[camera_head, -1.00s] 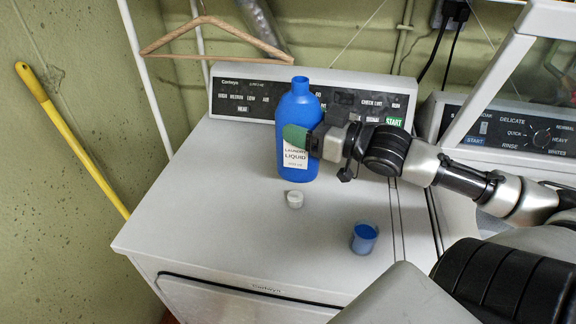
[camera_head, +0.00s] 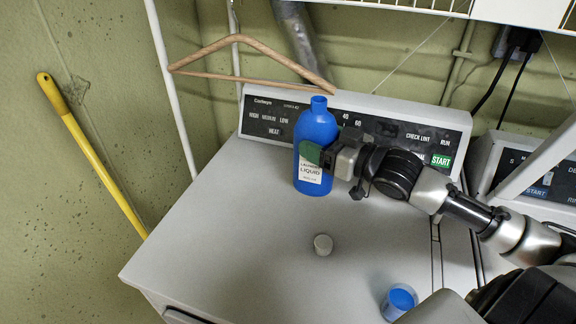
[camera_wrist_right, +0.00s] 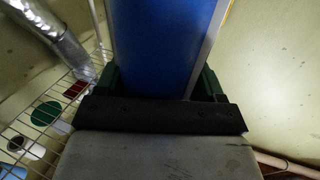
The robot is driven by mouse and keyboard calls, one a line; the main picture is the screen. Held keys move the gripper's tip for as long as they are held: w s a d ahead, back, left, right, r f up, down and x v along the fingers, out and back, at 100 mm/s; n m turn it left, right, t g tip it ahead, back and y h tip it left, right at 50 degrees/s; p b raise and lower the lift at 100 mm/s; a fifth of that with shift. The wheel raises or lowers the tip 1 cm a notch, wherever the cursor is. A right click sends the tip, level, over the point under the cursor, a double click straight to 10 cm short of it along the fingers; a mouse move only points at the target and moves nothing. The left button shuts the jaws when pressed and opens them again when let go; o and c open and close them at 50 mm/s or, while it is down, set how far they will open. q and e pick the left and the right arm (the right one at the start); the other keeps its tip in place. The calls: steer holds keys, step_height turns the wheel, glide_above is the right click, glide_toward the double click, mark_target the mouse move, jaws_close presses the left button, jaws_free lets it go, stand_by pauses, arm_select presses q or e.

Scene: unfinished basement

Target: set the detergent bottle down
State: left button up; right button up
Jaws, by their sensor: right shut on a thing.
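The blue detergent bottle (camera_head: 317,128) with a white "laundry liquid" label stands upright at the back of the dryer top (camera_head: 225,215), in front of the control panel. Its top is uncapped. My right gripper (camera_head: 318,153) is shut on the bottle from the right side. In the right wrist view the blue bottle (camera_wrist_right: 165,45) fills the space between the green fingers. Whether the bottle's base touches the dryer top is hard to tell. My left gripper is not in view.
The control panel (camera_head: 270,118) runs along the back of the dryer. A wooden hanger (camera_head: 250,62) hangs above it. A washer (camera_head: 520,165) stands at the right. A yellow pole (camera_head: 95,160) leans at the left wall. The dryer's left top is clear.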

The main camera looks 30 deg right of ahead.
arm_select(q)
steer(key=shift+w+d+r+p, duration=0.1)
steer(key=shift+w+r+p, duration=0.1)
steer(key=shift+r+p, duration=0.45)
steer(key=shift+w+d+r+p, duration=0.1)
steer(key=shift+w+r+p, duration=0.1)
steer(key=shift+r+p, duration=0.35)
arm_select(e)
steer(key=w+a+f, duration=0.4)
steer(key=w+f, duration=0.2)
steer(key=f, duration=0.2)
steer(key=shift+a+f, duration=0.2)
steer(key=shift+a, duration=0.1)
steer(key=o, duration=0.8)
steer(key=shift+f, duration=0.2)
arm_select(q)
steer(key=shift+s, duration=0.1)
arm_select(e)
steer(key=o, duration=0.5)
steer(key=shift+c, duration=0.2)
